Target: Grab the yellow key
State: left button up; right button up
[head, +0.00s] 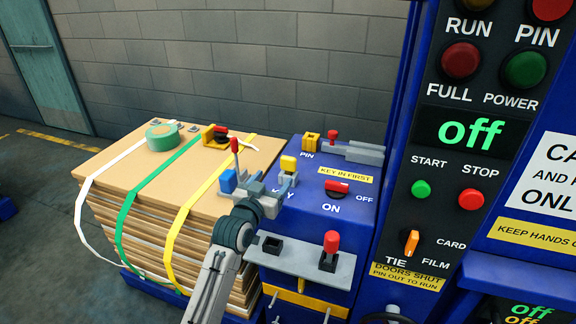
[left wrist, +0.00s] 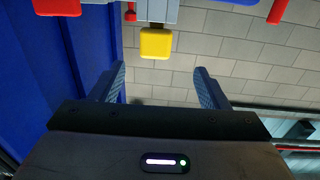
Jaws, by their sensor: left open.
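The yellow key (head: 288,163) stands in a grey mount on top of the blue machine, beside a partly hidden label ending in "Y". In the left wrist view, a yellow block that looks like the key (left wrist: 156,43) shows beyond the fingertips, roughly centred between them. My left gripper (head: 258,182) is just in front of and left of the key. In the wrist view its two blue-padded fingers (left wrist: 160,84) are spread with nothing between them. It looks apart from the key, though the exact gap is hard to judge. My right gripper is out of view.
A red switch (head: 337,187) by ON/OFF and a yellow PIN block (head: 311,141) stand near the key. A red-knobbed lever (head: 331,242) rises from the front plate. Left is a strapped cardboard stack (head: 110,158) with a tape roll (head: 162,136). A control panel (head: 440,175) borders the right.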

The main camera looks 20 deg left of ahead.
aim_at(287, 163)
pick_arm(q)
jog(key=w, duration=0.2)
jog(key=w+p, duration=0.1)
jog(key=w, duration=0.1)
jog(key=shift+d+r, duration=0.1)
jog(key=shift+r, duration=0.1)
jog(key=shift+w+d+f, duration=0.1)
jog(key=shift+w, duration=0.45)
jog(key=shift+w+d+p, duration=0.15)
jog(key=shift+w+p, duration=0.2)
jog(key=shift+p, duration=0.2)
jog(key=w+p, duration=0.2)
jog(key=w, duration=0.1)
jog(key=shift+d+r, duration=0.2)
jog(key=shift+d, duration=0.2)
jog(key=shift+w+f, duration=0.2)
jog(key=shift+w, duration=0.45)
jog(key=shift+c, duration=0.4)
jog(key=c, duration=1)
